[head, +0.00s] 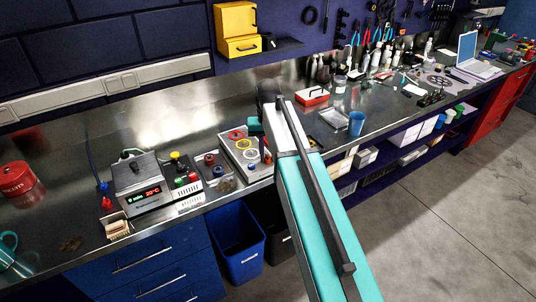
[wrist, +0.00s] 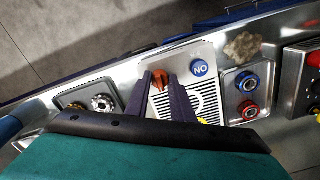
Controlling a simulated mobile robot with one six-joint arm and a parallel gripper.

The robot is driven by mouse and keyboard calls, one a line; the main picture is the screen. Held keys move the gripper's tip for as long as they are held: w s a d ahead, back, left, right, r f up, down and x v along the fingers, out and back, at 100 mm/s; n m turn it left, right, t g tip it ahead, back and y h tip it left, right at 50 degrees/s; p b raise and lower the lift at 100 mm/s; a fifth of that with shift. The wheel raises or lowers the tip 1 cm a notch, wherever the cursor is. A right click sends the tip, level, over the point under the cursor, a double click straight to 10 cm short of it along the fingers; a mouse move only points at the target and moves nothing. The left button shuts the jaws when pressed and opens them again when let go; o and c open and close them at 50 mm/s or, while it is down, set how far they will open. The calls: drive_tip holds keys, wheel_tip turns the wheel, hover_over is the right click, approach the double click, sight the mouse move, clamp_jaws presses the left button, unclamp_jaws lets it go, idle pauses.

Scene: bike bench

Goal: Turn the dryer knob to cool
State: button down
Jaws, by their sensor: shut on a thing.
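The dryer is most likely the light grey slotted panel (wrist: 187,58), seen upside down in the wrist view. It carries a round blue button with white letters (wrist: 199,68). An orange-red knob (wrist: 160,80) sits on this panel, between the two dark fingertips of my gripper (wrist: 160,77), which is shut on it. The knob's pointer and any setting marks are too small or hidden to read. In the head view a grey panel with coloured rings (head: 236,145) lies beside my arm. My gripper's tips are hidden there behind the arm.
Another tray with dials (wrist: 88,100) is on the left. The head view shows a control box with a red display (head: 140,182) and a blue bin (head: 238,240).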

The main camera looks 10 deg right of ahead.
sight(268, 155)
drive_tip(key=shift+n, duration=0.5)
drive_tip(key=c, duration=1.5)
unclamp_jaws()
drive_tip(key=shift+c, duration=0.2)
drive_tip(key=shift+r, duration=0.1)
wheel_tip(268, 155, up, 14)
drive_tip(key=p, duration=0.7)
drive_tip(key=shift+f, duration=0.2)
